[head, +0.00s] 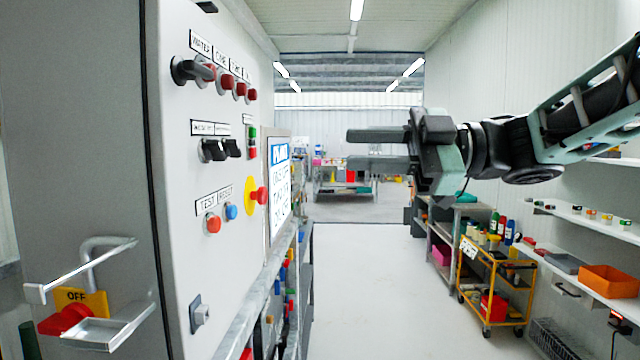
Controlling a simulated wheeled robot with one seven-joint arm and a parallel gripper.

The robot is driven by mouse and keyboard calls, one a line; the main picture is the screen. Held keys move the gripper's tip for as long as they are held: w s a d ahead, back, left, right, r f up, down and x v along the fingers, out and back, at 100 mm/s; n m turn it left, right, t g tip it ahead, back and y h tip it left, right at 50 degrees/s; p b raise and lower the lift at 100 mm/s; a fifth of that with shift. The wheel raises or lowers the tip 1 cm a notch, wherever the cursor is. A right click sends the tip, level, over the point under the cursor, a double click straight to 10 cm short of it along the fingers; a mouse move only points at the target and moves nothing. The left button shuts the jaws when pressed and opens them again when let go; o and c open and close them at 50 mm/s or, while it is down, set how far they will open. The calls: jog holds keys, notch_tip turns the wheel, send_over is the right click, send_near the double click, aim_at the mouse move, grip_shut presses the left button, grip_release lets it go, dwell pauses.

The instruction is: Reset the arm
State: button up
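My gripper (352,149) is in the middle of the head view, with my arm reaching in from the right edge. Its two dark fingers point left toward the control cabinet (178,290) and are apart, with a gap between them. Nothing shows between the fingers. The gripper is in the air over the aisle, clear of the cabinet's buttons in the picture.
The cabinet on the left carries black and red knobs, an emergency button (261,195) and an OFF switch (66,318) behind a metal guard. A yellow cart (497,262) and shelves (590,222) line the right. The aisle floor (375,300) is clear.

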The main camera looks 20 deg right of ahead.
jog(key=w+a+f+m+t+h, duration=0.4)
jog(key=w+m+t, duration=0.1)
jog(key=w+m, duration=0.15)
notch_tip(320, 180, down, 15)
jog(key=s+a+m+g+h, duration=0.1)
jog(key=s+a+m+h, duration=0.1)
jog(key=m+h, duration=0.55)
jog(key=s+f+g+h, duration=0.1)
jog(key=s+f+g, duration=0.2)
jog(key=s, duration=0.4)
jog(key=s+f+m+g+h, duration=0.1)
jog(key=s+f+g+h, duration=0.1)
jog(key=s+f, duration=0.4)
jog(key=s+f+g+h, duration=0.2)
jog(key=s+f+g, duration=0.2)
jog(key=s, duration=0.5)
jog(key=shift+s+d+f+g, duration=0.25)
jog(key=shift+d+f+g, duration=0.15)
jog(key=shift+g, duration=0.2)
grip_shut()
